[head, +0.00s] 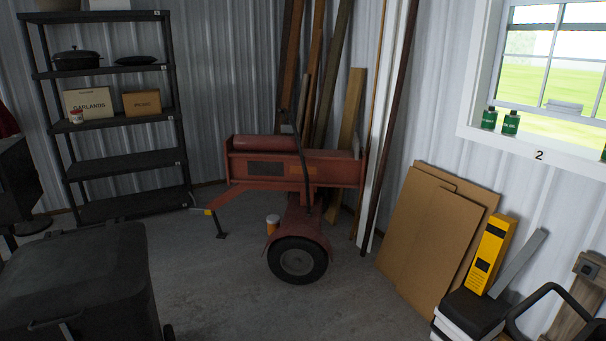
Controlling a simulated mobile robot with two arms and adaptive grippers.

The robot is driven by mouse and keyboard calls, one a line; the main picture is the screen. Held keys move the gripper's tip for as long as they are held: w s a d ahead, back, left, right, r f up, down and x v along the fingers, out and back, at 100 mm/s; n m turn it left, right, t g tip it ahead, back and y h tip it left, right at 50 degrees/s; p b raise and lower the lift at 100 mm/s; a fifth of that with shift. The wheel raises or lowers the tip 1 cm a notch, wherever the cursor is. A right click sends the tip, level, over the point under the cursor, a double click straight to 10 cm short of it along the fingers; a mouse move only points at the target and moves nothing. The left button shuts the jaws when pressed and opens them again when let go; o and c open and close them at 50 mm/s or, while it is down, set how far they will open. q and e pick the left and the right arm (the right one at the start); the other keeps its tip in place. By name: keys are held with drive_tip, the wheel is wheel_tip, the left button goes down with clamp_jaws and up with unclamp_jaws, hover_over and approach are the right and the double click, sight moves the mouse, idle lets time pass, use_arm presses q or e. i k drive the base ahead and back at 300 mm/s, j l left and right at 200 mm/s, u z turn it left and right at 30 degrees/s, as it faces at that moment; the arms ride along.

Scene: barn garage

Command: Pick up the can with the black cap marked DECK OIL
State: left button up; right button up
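Two small green cans stand on the window sill at the right of the head view. The left green can (489,118) and the right green can (510,123) both have dark caps and pale lettering. The right can's label seems to end in OIL, but its first word is too small to read for sure. The left can's label is not readable. A sliver of another green thing (604,153) shows at the right edge. Neither of my grippers is in view.
A red wheeled machine (300,168) stands in the middle, with an orange-and-white container (272,223) by its wheel. Cardboard sheets (430,235), a yellow box (490,255) and a black box (470,312) stand below the window. A dark bin (75,280) is at left. Some middle floor is clear.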

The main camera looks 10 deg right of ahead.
sight(511, 120)
drive_tip(key=i+l+z, duration=0.2)
drive_tip(key=i+z, duration=0.15)
drive_tip(key=i, duration=0.45)
drive_tip(key=i+z, duration=0.3)
drive_tip(key=i, duration=0.5)
drive_tip(key=i+j+z, duration=0.1)
drive_tip(key=i+z, duration=0.4)
drive_tip(key=i+j+z, duration=0.3)
drive_tip(key=z, duration=0.15)
drive_tip(key=i+j+z, duration=0.75)
drive_tip(key=j+z, duration=0.25)
drive_tip(key=i+j+z, duration=0.15)
drive_tip(key=j+z, duration=0.3)
drive_tip(key=j, duration=0.2)
drive_tip(key=l, duration=0.25)
drive_tip(key=i+l, duration=0.15)
drive_tip(key=l, duration=0.15)
